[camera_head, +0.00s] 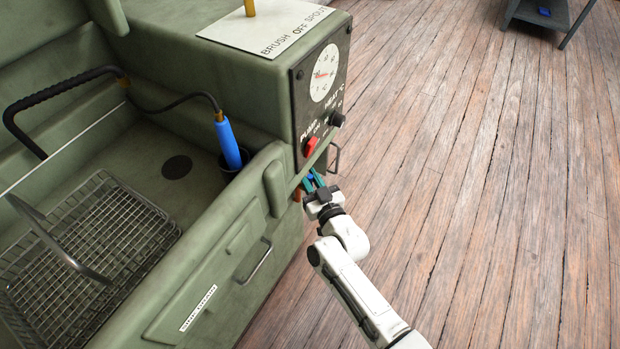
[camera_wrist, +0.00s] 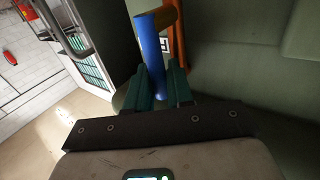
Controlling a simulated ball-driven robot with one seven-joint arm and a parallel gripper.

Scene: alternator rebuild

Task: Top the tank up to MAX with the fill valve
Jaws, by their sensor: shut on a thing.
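The tank is a green washer cabinet (camera_head: 215,240) with an open basin; it fills the left of the head view. My gripper (camera_head: 311,181) is at its right end, below the control panel. The teal fingers (camera_wrist: 158,82) are shut on a blue handle (camera_wrist: 152,42), which looks like the fill valve's lever. Only a bit of the blue handle (camera_head: 309,176) shows in the head view. An orange pipe-like part (camera_wrist: 179,28) stands right behind the handle. No liquid level or MAX mark can be made out.
The control panel (camera_head: 302,105) has a dial (camera_head: 325,73), a red pump switch (camera_head: 311,146) and a black heat knob (camera_head: 337,119). A wire basket (camera_head: 110,235) and a blue brush (camera_head: 228,142) are in the basin.

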